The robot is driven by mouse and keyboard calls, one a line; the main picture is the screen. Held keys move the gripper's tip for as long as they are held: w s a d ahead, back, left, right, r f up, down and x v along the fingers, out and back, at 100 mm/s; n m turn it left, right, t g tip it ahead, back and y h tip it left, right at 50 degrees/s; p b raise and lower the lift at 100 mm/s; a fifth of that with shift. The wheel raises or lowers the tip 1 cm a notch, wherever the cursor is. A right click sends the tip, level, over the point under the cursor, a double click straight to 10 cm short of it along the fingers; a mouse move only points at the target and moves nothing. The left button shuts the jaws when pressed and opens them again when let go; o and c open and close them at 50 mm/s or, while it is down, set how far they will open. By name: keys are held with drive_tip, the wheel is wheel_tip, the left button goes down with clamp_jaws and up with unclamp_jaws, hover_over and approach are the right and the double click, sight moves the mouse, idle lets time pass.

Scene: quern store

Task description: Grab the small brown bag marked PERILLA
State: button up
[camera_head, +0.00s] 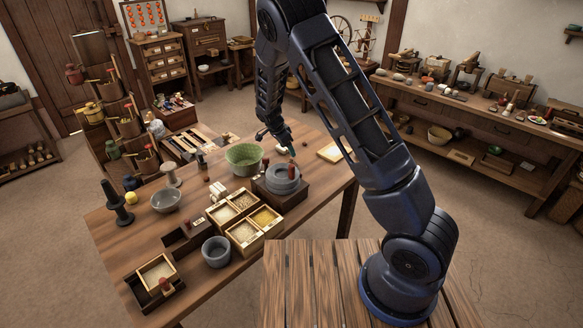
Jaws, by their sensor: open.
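I cannot make out a small brown bag marked PERILLA in the head view, and no lettering is readable at this size. My gripper (277,143) is open above the far part of the wooden table (150,240). It is behind the grey stone quern (283,179) and to the right of the green bowl (243,158). A small pale item shows just under the fingers; I cannot tell what it is or whether they touch it. My arm hides part of the table's right side.
Open wooden boxes of grain (254,230), a grey stone bowl (216,251), a grey metal bowl (166,200) and a dark spindle-like stand (117,203) crowd the table. A pale board (331,152) lies at its far right. Bare tabletop shows at the left front.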

sight(291, 162)
drive_tip(key=x, duration=0.7)
drive_tip(key=a+x, duration=0.1)
drive_tip(key=x, duration=0.3)
drive_tip(key=shift+w+f, duration=0.15)
drive_tip(key=shift+f, duration=0.35)
drive_tip(key=c, duration=1.1)
